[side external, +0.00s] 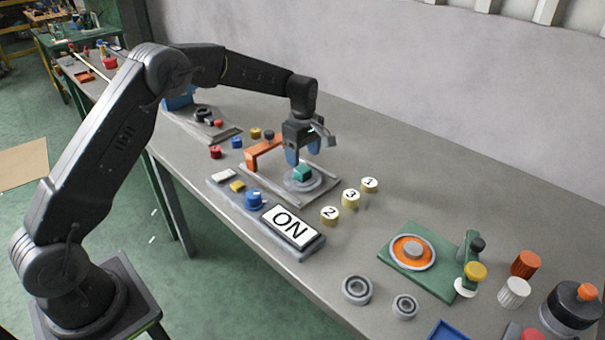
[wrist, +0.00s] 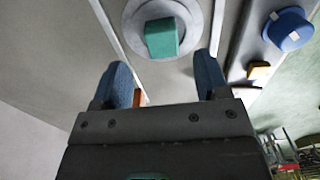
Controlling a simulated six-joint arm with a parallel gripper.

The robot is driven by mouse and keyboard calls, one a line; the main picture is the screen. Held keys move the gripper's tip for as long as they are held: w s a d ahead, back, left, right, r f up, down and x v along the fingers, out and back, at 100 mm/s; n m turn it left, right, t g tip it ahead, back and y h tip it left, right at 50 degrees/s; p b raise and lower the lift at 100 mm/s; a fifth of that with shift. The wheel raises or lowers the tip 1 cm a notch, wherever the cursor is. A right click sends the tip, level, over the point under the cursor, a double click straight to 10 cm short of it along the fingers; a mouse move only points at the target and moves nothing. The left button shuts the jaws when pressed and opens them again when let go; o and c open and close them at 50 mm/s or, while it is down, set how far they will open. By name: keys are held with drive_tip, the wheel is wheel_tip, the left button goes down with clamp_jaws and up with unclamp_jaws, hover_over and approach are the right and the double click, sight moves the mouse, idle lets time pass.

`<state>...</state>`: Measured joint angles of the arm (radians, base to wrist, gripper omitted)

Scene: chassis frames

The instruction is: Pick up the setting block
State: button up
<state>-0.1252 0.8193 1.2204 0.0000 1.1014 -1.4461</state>
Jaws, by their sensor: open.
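The setting block appears to be the teal block (side external: 303,173) on a round grey disc (side external: 318,186), which sits on a flat plate in the middle of the bench. The teal block also shows in the wrist view (wrist: 161,38), ahead of the fingertips. My gripper (side external: 302,158) points down just above the block, with blue fingers. In the wrist view my gripper (wrist: 164,75) has its fingers spread apart with nothing between them. The block is beyond the fingertips and seems untouched.
An orange bracket (side external: 262,150) stands close left of the disc. A panel with a blue knob (side external: 254,200) and an ON sign (side external: 291,224) lies in front. Numbered yellow discs (side external: 351,197) stand to the right, near a green fixture (side external: 425,280).

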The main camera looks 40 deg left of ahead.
sight(303, 169)
wheel_tip(303, 169, down, 5)
drive_tip(key=shift+s+r, duration=0.1)
drive_tip(key=shift+s, duration=0.05)
drive_tip(key=shift+c, duration=0.3)
drive_tip(key=c, duration=1.1)
